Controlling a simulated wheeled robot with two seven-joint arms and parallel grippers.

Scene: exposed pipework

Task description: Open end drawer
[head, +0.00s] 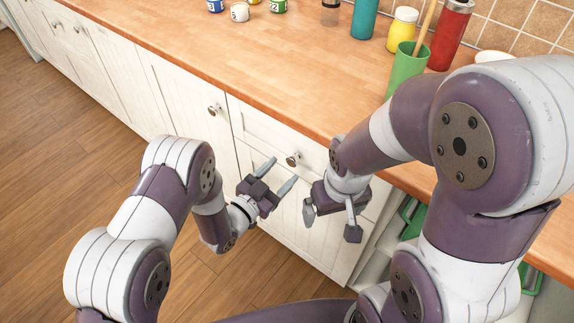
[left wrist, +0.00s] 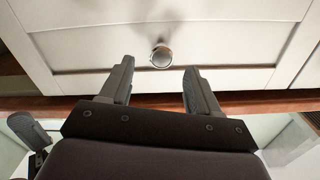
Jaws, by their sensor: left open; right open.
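The white end drawer (head: 258,128) sits under the wooden counter at the near end of the cabinet row and looks shut. Its round metal knob (head: 293,159) is on the front; it also shows in the left wrist view (left wrist: 161,57). My left gripper (head: 279,174) is open and empty, its fingers pointing at the drawer front. In the left wrist view the knob lies just beyond the fingertips (left wrist: 158,72), roughly between them and apart from them. My right gripper (head: 331,225) is open and empty, pointing down in front of the cabinet, right of my left gripper.
The wooden counter (head: 225,60) runs above the drawers. A green cup (head: 405,75), a yellow jar (head: 402,30), a red canister (head: 450,35) and small tins stand on it. Open shelving with green items (head: 412,215) is right of the drawer. The wooden floor (head: 75,145) is clear at left.

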